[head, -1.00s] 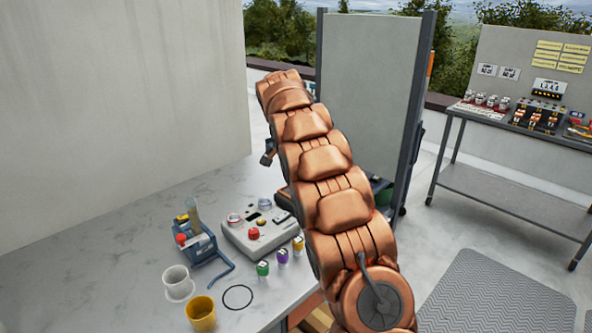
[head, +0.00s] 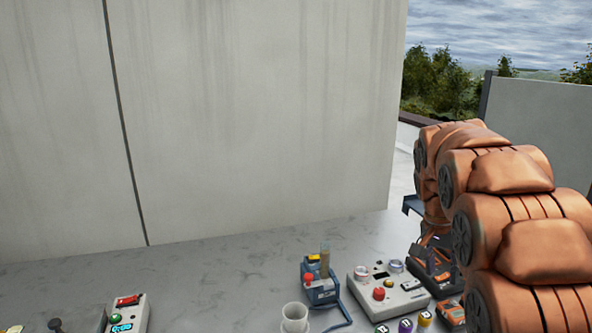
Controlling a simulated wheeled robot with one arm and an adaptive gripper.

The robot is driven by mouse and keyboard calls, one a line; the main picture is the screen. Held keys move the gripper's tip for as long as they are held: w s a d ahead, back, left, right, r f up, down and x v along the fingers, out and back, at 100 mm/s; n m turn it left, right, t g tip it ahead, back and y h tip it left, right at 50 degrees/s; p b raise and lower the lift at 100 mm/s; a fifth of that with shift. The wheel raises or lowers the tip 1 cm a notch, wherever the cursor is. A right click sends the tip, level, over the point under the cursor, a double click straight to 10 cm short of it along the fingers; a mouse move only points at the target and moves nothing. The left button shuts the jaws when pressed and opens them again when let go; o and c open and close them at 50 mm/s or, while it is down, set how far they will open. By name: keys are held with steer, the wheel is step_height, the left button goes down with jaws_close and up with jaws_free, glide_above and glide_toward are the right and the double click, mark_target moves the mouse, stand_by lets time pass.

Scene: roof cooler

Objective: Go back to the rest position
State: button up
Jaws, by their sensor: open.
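My copper arm reaches in from the right edge in the head view, arches over and bends down at its far end. My gripper (head: 432,246) is at that end, above the worktop's right part, just behind and right of a grey control box (head: 385,290). It is small and partly hidden by the arm; its jaws are open and I see nothing held. Its fingertips are hard to tell from the black-and-orange items (head: 450,314) below.
On the worktop (head: 215,275) stand a blue holder (head: 320,290), a white cup (head: 294,318), several small coloured-cap pots (head: 405,325) and, at left, a device with a lit display (head: 126,316). A concrete wall (head: 260,120) rises behind. The worktop's middle is clear.

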steer(key=s+a+f+n+y, duration=0.1)
steer(key=s+a+f+n, duration=0.1)
steer(key=s, duration=0.9)
steer(key=s+a+f+n+g, duration=0.1)
steer(key=s+a+f+n, duration=0.2)
steer(key=s+a, duration=0.4)
steer(key=s+a+f+n+y, duration=0.1)
steer(key=s+a+f+n, duration=0.2)
steer(key=s, duration=1.3)
steer(key=shift+a+n+g+y, duration=0.35)
steer(key=shift+a+n, duration=0.4)
steer(key=shift+n, duration=0.25)
steer(key=shift+s+f, duration=0.1)
